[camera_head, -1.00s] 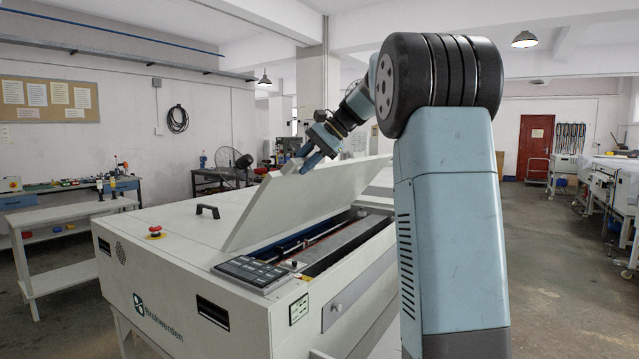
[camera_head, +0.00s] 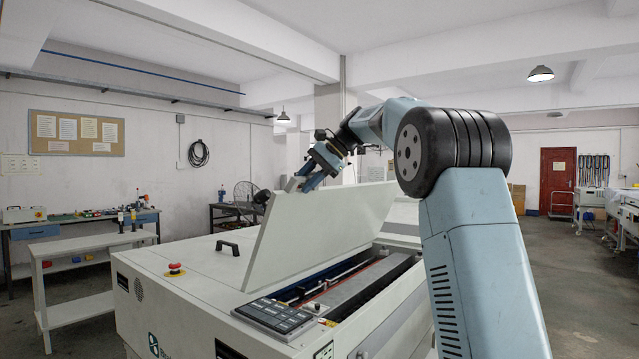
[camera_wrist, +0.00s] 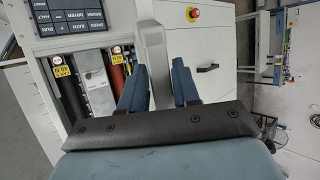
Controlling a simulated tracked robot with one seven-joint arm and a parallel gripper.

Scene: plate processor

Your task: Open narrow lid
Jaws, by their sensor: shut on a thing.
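The narrow lid (camera_head: 325,228) is a flat white panel on the plate processor (camera_head: 190,300). It stands tilted up steeply, with the opening below it exposed. My gripper (camera_head: 306,182) is at the lid's upper left corner. In the wrist view my gripper (camera_wrist: 158,88) has its two blue fingers on either side of a grey upright piece of the lid (camera_wrist: 152,52), and is shut on it. Whether this piece is a handle or the lid's edge I cannot tell. The wrist view also shows rollers (camera_wrist: 93,80) inside the opening.
A control panel (camera_head: 272,314) lies at the front of the opening. A red emergency button (camera_head: 175,268) and a black handle (camera_head: 228,247) stand on the top cover to the left. A white bench (camera_head: 85,265) stands further left.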

